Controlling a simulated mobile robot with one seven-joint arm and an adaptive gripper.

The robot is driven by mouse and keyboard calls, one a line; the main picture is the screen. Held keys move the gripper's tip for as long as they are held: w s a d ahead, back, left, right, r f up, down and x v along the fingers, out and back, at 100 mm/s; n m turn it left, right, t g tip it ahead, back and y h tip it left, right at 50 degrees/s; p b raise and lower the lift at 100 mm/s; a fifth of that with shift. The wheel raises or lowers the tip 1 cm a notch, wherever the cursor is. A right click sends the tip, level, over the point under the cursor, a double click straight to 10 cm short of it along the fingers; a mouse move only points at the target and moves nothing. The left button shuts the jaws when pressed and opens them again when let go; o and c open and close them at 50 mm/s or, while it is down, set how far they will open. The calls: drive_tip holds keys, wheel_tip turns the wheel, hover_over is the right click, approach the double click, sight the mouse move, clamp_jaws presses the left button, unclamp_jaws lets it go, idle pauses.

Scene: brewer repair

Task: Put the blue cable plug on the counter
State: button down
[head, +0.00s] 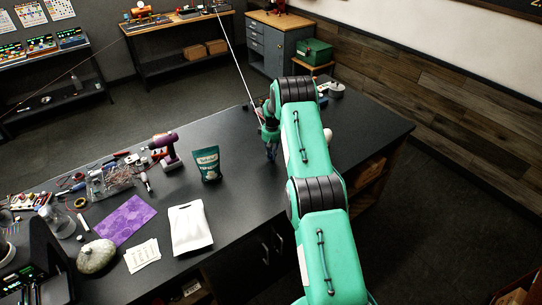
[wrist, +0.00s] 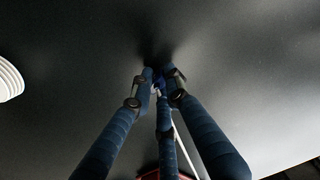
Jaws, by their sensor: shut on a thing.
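My gripper (head: 270,150) is low over the dark counter (head: 240,215), at its right part beyond the teal pouch. In the wrist view, the fingers of my gripper (wrist: 160,78) are closed together around a small blue plug (wrist: 158,86), which is mostly hidden by them. A pale cable (wrist: 184,148) runs back from between the fingers. The dark counter surface fills the wrist view, with a dark shadow at the fingertips. I cannot tell whether the plug touches it. In the head view the plug cannot be made out.
A teal pouch (head: 207,163), a purple drill (head: 168,150), a white bag (head: 190,227) and a purple sheet (head: 125,220) lie or stand to the left. Tools clutter the far left. A white ribbed object (wrist: 8,80) is at the wrist view's left edge. Counter around my fingertips is clear.

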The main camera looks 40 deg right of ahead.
sight(271, 155)
drive_tip(key=shift+f, duration=0.1)
drive_tip(key=shift+f, duration=0.1)
drive_tip(key=c, duration=1.7)
unclamp_jaws()
wheel_tip(271, 155, up, 12)
drive_tip(key=shift+d+r+b, duration=0.1)
drive_tip(key=shift+r+b, duration=0.1)
drive_tip(key=shift+b, duration=0.85)
